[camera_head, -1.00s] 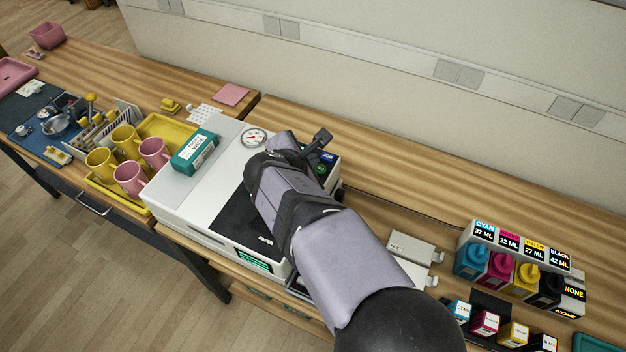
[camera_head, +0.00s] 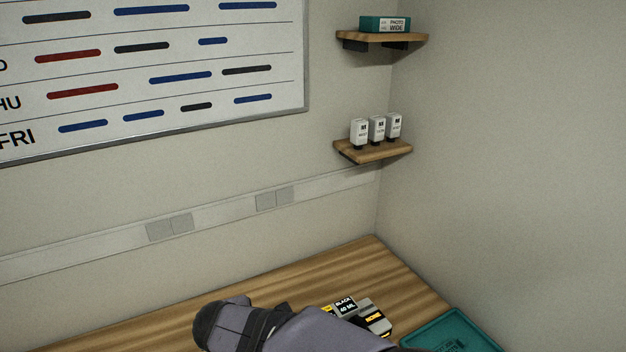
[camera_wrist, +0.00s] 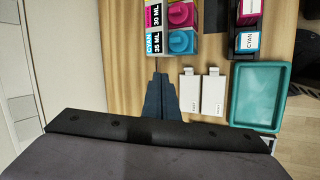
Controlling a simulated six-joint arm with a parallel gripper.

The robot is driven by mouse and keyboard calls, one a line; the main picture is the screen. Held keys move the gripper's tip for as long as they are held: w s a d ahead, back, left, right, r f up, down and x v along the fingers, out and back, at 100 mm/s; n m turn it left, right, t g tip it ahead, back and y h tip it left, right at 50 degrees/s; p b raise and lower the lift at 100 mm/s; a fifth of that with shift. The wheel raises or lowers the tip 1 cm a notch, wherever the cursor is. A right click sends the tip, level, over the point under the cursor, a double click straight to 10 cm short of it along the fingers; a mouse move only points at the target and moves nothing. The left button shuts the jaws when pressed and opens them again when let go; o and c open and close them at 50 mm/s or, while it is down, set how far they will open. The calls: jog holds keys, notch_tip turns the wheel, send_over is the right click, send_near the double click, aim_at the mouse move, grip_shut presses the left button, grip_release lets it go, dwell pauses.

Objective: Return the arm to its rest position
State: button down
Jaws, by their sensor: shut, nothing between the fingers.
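My arm (camera_head: 270,328) reaches in along the bottom edge of the head view, low over the wooden desk. Its fingertips cannot be made out there. In the wrist view my gripper (camera_wrist: 159,90) shows as two dark fingers pressed together with nothing between them. The fingers point toward the ink box, left of two white cartridges (camera_wrist: 201,93), and appear apart from them. The mug press is in neither current view.
The ink box (camera_head: 362,316) sits partly behind my arm, with a teal tray (camera_head: 455,331) to its right. Cyan and magenta bottles (camera_wrist: 181,41) show in the wrist view. Two shelves (camera_head: 372,151) (camera_head: 381,38) hang in the corner. The desk's back strip is clear.

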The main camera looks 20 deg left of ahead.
jog(key=w+d+f+m+g+h, duration=0.1)
jog(key=w+d+m+g+h, duration=0.15)
jog(key=d+m, duration=1.5)
jog(key=s+d+f+m+g, duration=0.1)
jog(key=s+d+m, duration=0.1)
jog(key=d, duration=0.5)
jog(key=s+d+f+m+g+y, duration=0.1)
jog(key=s+d+m, duration=0.1)
jog(key=s+d, duration=0.3)
jog(key=s+d+f+m+g, duration=0.1)
jog(key=s+d+m, duration=0.2)
jog(key=d, duration=0.7)
jog(key=shift+s+d, duration=0.4)
jog(key=shift+s, duration=0.25)
